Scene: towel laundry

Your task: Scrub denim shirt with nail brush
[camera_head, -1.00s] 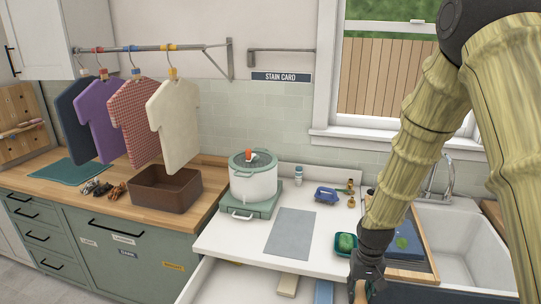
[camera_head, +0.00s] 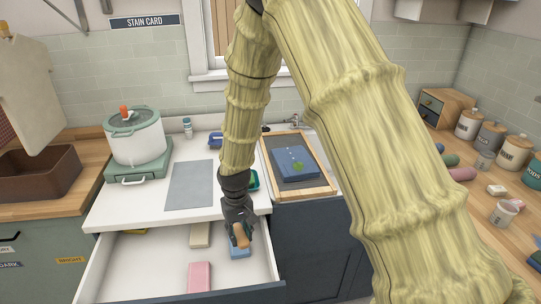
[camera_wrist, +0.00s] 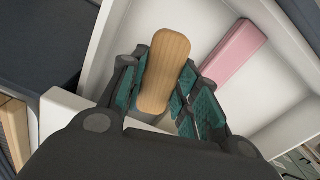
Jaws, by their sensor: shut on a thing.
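The open white drawer (camera_head: 135,270) holds a pink block (camera_head: 200,277), a beige block (camera_head: 200,235) and a blue item (camera_head: 240,253). A grey mat (camera_head: 190,184) and a lidded pot (camera_head: 135,137) are on the counter. My arm covers part of the right side.

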